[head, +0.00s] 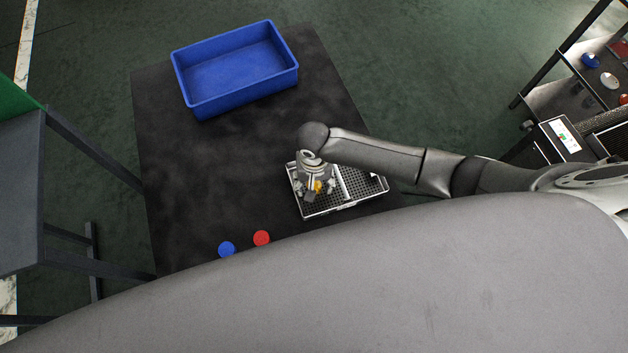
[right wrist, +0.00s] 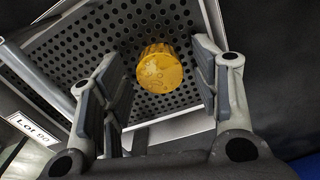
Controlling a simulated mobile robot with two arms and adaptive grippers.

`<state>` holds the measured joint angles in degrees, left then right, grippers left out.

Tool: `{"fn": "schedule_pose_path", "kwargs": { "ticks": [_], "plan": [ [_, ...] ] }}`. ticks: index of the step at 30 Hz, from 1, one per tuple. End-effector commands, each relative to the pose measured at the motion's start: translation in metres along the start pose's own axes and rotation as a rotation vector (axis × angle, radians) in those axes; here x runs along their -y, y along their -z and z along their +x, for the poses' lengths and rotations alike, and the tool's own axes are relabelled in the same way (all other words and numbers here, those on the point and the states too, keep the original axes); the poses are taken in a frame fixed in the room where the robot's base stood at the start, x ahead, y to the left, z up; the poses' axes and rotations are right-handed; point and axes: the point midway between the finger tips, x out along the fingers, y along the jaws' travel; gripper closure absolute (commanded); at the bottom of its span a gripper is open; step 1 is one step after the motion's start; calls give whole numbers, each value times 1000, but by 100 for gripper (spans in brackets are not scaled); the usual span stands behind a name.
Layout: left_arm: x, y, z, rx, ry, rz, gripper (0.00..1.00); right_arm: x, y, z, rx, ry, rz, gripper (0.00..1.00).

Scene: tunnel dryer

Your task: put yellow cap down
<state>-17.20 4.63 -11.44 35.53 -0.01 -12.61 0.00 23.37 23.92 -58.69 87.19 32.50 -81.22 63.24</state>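The yellow cap (head: 318,187) is over the left part of a perforated metal tray (head: 362,184) on the dark table. In the right wrist view the ribbed yellow cap (right wrist: 160,68) appears to sit on the perforated floor, near the tray's wall. My right gripper (right wrist: 160,85) is open around the cap, with a visible gap to the finger pads on both sides. In the head view the right gripper (head: 316,188) points down into the tray and partly hides the cap. My left gripper is not in view.
A blue cap (head: 227,249) and a red cap (head: 262,238) lie on the table left of the tray. An empty blue bin (head: 235,70) stands at the back. The table's middle left is clear. A shelf rack (head: 575,95) with several discs stands at right.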

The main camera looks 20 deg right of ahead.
Motion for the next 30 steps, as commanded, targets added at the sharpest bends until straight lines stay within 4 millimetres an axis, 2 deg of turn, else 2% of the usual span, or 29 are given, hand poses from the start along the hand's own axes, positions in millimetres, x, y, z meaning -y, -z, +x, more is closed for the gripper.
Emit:
{"fn": "schedule_pose_path", "kwargs": {
  "ticks": [7,11,24,30],
  "plan": [
    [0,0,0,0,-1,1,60,0,0,-1,-1,0,0,43],
    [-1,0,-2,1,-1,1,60,1,1,-10,-1,2,0,43],
    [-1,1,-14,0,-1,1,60,1,0,-98,-1,3,-1,43],
    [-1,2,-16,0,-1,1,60,1,0,-120,-1,2,-1,43]
  ]
}}
